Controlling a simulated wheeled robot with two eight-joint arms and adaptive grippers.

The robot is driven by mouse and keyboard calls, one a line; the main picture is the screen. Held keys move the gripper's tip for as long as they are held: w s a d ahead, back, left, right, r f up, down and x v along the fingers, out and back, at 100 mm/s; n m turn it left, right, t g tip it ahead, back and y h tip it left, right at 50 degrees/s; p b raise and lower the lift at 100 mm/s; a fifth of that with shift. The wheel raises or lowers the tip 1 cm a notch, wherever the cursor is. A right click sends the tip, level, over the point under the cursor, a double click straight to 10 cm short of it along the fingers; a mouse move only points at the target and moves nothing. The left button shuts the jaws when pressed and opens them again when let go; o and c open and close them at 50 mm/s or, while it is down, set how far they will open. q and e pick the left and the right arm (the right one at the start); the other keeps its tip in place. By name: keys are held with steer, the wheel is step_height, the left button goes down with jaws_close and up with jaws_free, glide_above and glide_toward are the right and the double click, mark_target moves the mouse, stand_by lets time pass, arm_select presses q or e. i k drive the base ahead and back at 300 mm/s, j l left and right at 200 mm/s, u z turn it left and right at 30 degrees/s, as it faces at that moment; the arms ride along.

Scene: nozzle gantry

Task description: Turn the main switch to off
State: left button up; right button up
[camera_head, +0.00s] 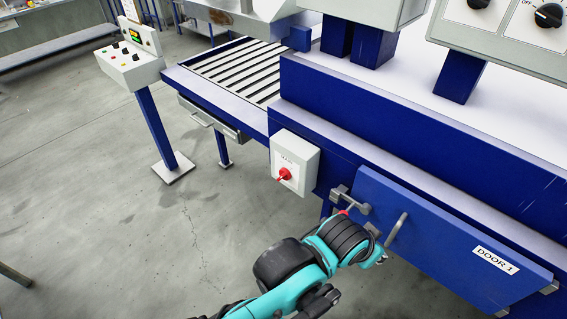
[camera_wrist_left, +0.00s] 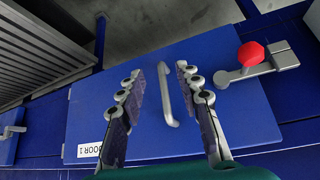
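The main switch is a red rotary knob (camera_head: 285,174) on a light grey box (camera_head: 296,158) fixed to the blue machine frame, left of the door in the head view. The print on the box is too small to read. My left gripper (camera_wrist_left: 159,72) is open in the wrist view, its fingers on either side of the door handle (camera_wrist_left: 168,98); whether they touch it I cannot tell. In the head view my left arm hides most of the gripper, which is right of and below the switch. The switch is not seen in the wrist view. My right gripper is out of view.
The blue door (camera_head: 445,240) labelled DOOR 1 has a handle (camera_head: 396,229) and a latch (camera_head: 350,200); its red knob (camera_wrist_left: 250,54) shows in the wrist view. A control post (camera_head: 133,65) stands at the left. The floor (camera_head: 190,230) before the switch is clear.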

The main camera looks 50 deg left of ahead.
mark_target(285, 175)
steer(key=u, duration=1.75)
